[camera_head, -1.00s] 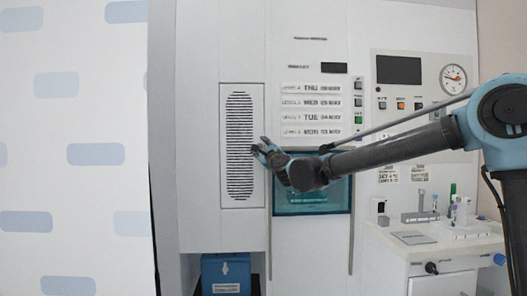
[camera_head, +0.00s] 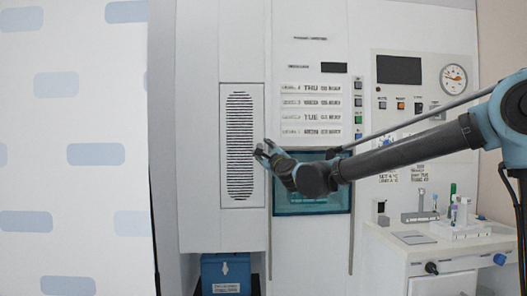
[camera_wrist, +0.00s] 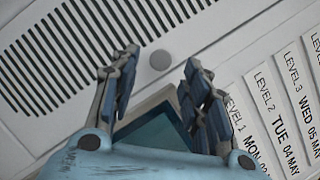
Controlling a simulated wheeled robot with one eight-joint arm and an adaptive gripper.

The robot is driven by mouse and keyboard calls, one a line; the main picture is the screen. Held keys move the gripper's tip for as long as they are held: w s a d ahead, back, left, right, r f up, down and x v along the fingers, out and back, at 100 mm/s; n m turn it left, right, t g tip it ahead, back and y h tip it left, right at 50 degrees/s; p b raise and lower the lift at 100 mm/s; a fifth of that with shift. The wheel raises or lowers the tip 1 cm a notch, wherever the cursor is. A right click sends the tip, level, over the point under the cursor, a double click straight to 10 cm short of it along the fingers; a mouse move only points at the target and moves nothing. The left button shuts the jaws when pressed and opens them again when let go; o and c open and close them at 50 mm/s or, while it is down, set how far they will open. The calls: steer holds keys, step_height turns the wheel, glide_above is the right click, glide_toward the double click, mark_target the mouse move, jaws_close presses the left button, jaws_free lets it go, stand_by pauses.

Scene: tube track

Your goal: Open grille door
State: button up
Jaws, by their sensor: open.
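The grille door (camera_head: 240,197) is a tall pale panel with dark horizontal slots, set in the white cabinet front. It looks closed, flush with its frame. My gripper (camera_head: 263,150) is at the door's right edge in the head view. I cannot tell how far the fingers are from the knob. In the head view the gripper hides the knob.
A teal window (camera_head: 335,200) lies right of the door, with labelled level strips (camera_head: 310,104) above it. A blue box (camera_head: 226,270) stands below. A counter (camera_head: 400,262) with small lab items is at right. A patterned white wall (camera_head: 75,110) stands left.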

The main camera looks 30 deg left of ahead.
steer(key=v, duration=0.8)
steer(key=shift+d, duration=0.15)
